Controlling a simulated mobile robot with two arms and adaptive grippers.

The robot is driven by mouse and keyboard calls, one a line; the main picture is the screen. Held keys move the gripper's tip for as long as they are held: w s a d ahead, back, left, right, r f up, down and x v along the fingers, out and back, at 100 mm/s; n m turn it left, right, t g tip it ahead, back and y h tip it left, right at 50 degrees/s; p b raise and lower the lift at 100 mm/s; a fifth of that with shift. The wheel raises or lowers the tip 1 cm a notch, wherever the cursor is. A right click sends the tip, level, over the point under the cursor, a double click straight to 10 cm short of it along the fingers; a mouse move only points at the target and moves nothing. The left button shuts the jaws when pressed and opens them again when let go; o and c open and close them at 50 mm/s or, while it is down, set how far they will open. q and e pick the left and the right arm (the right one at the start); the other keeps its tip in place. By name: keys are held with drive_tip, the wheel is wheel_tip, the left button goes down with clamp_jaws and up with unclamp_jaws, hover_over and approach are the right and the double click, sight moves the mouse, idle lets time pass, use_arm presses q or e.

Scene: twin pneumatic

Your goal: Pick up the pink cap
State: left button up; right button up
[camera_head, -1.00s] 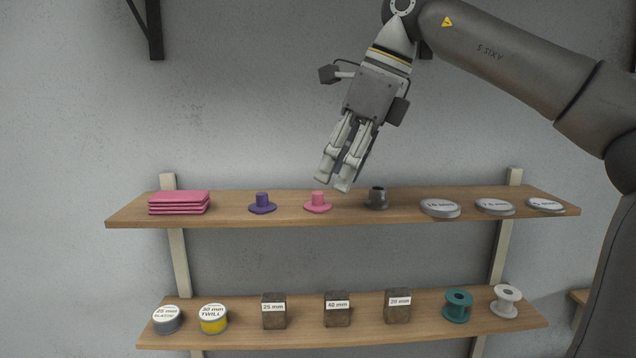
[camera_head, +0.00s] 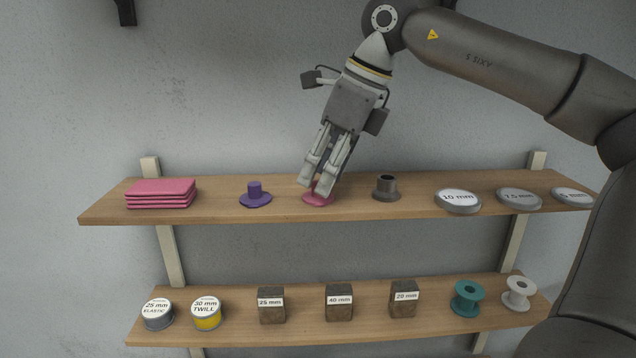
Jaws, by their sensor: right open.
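The pink cap (camera_head: 318,200) sits on the upper shelf (camera_head: 230,212), between a purple cap and a grey metal one. Its wide brim shows, but its raised middle is mostly hidden behind my gripper's fingers. My right gripper (camera_head: 315,190) points down at the pink cap, with its fingertips in front of or around the raised middle. I cannot tell whether the fingers touch it. The right gripper is open. My left gripper is not in view.
The purple cap (camera_head: 255,194) stands to the left and the grey metal cap (camera_head: 386,188) to the right. Folded pink cloths (camera_head: 161,194) lie at the shelf's left. Labelled grey discs (camera_head: 458,201) lie at the right. The lower shelf (camera_head: 240,326) holds tins, blocks and spools.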

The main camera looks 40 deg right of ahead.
drive_tip(key=shift+x, duration=0.8)
drive_tip(key=shift+c, duration=0.4)
drive_tip(key=shift+c, duration=1.3)
drive_tip(key=c, duration=0.5)
drive_tip(key=shift+r, duration=0.15)
